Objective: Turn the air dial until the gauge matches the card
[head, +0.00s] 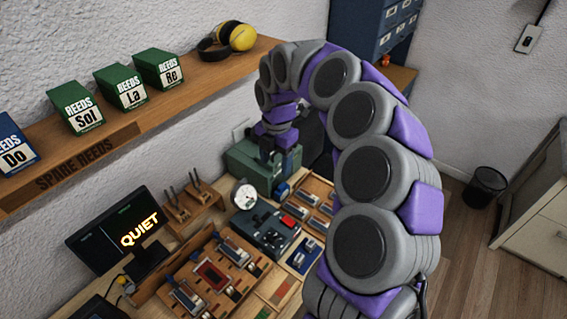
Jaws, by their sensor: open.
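A round white gauge (245,195) stands at the back of a dark blue-grey unit (262,226) on the workbench. Its needle is too small to read. I cannot single out the air dial or the card with certainty. My arm arches over from the right, and my gripper (268,154) points down beside the green box (243,163), behind the gauge and slightly to its right. Its fingers are dark and small in the picture. They are open, and I see nothing held between them.
A monitor (110,232) reads "QUIET". Wooden racks (230,262) with reed parts fill the bench front. Above, a shelf (100,148) marked "SPARE REEDS" holds boxes labelled Do, Sol, La and Re, plus yellow earmuffs (241,36). A bin (485,187) stands on the floor at right.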

